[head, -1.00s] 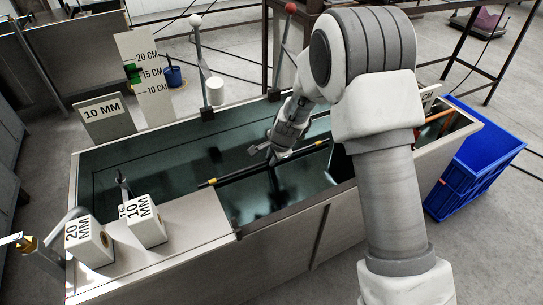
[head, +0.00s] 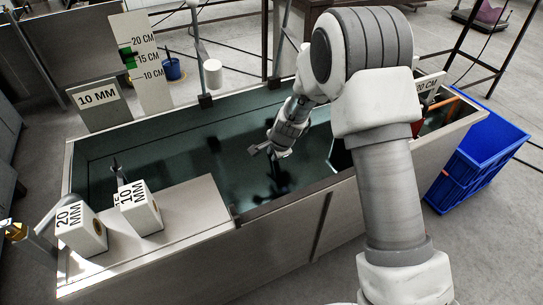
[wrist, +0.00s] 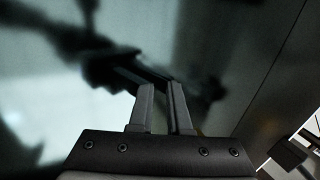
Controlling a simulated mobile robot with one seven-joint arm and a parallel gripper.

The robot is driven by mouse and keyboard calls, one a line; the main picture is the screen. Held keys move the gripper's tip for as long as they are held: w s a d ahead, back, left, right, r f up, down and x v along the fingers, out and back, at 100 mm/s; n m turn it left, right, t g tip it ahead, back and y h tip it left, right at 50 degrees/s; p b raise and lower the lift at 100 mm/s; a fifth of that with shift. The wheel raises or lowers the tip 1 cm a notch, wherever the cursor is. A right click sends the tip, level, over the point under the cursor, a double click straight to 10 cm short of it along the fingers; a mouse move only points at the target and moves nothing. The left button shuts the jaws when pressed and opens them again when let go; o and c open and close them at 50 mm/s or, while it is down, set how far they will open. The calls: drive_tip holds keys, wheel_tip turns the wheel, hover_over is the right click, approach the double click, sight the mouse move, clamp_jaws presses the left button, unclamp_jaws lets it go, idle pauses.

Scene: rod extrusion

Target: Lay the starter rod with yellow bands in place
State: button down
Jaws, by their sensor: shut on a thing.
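My gripper (head: 268,150) is low over the dark glassy bath, near its middle, in the head view. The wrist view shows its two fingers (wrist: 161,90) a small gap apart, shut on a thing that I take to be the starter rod. The rod's length and yellow bands do not show clearly in either view now. What lies between the jaws is mostly hidden. A dark blurred shadow or reflection lies beyond the fingertips.
The bath's pale rim (head: 190,205) carries the 20 MM block (head: 82,229) and 10 MM block (head: 139,208) at left. A 10 MM plate (head: 99,104) and a centimetre scale (head: 140,65) stand behind. A blue crate (head: 475,170) is on the floor at right.

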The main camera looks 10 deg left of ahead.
drive_tip(key=c, duration=0.8)
unclamp_jaws()
drive_tip(key=shift+r, duration=0.1)
drive_tip(key=p+v, duration=0.6)
drive_tip(key=v, duration=1.1)
drive_tip(key=shift+r, duration=0.1)
drive_tip(key=shift+d+r, duration=0.1)
